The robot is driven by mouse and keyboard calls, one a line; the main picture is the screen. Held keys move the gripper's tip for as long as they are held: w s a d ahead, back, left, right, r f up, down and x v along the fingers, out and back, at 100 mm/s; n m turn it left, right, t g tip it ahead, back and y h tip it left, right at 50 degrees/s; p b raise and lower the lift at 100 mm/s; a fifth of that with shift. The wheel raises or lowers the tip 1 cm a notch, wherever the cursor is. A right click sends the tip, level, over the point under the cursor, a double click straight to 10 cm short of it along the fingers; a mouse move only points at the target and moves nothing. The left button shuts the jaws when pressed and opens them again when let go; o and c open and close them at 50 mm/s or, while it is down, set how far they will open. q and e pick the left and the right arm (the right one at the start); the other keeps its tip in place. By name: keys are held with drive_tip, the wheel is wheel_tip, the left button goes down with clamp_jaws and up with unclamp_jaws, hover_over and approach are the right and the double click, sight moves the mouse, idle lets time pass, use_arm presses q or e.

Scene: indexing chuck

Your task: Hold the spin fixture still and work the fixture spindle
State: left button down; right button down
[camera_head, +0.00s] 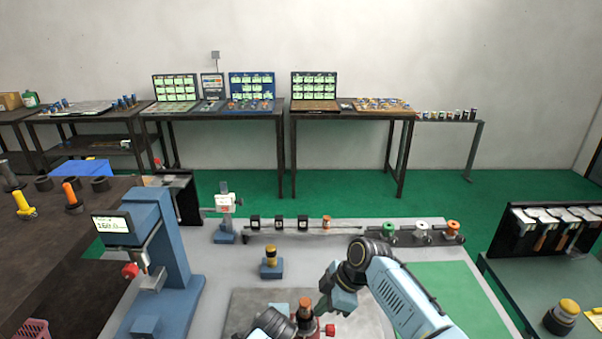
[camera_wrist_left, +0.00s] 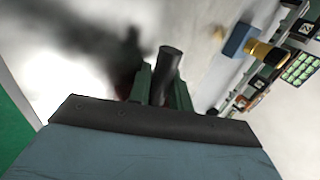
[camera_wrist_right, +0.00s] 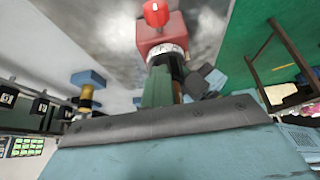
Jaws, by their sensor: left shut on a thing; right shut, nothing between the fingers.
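The spin fixture (camera_head: 304,324) stands on a grey plate at the bottom middle of the head view, with an upright dark spindle (camera_head: 305,304) topped in copper. In the right wrist view the fixture shows a red block (camera_wrist_right: 162,32), a red knob (camera_wrist_right: 156,12) and a white marked ring. My left gripper (camera_wrist_left: 163,92) is shut on a dark grey cylinder (camera_wrist_left: 170,62); how this joins the fixture is unclear. My right gripper (camera_head: 322,306) is shut and empty beside the spindle; its green fingers (camera_wrist_right: 158,88) partly hide the spindle in the right wrist view.
A blue press-like stand with a display (camera_head: 165,255) rises at left. A small blue block with a gold-topped post (camera_head: 271,264) stands behind the fixture. A rail with several spools (camera_head: 420,235) runs along the back. A green mat (camera_head: 450,285) lies clear at right.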

drive_tip(key=shift+s+a+f, duration=0.1)
drive_tip(key=shift+s+a, duration=0.15)
drive_tip(key=shift+s, duration=0.3)
drive_tip(key=shift+s+a, duration=0.25)
drive_tip(key=shift+s, duration=0.25)
drive_tip(key=shift+s+a, duration=0.1)
drive_tip(key=shift+s, duration=0.05)
drive_tip(key=shift+d, duration=0.35)
wheel_tip(320, 180, up, 6)
drive_tip(key=shift+d, duration=0.25)
drive_tip(key=shift+w, duration=0.2)
wheel_tip(320, 180, down, 6)
drive_tip(key=w+d, duration=0.1)
drive_tip(key=w, duration=0.1)
drive_tip(key=shift+r+t, duration=0.2)
drive_tip(key=shift+t, duration=0.1)
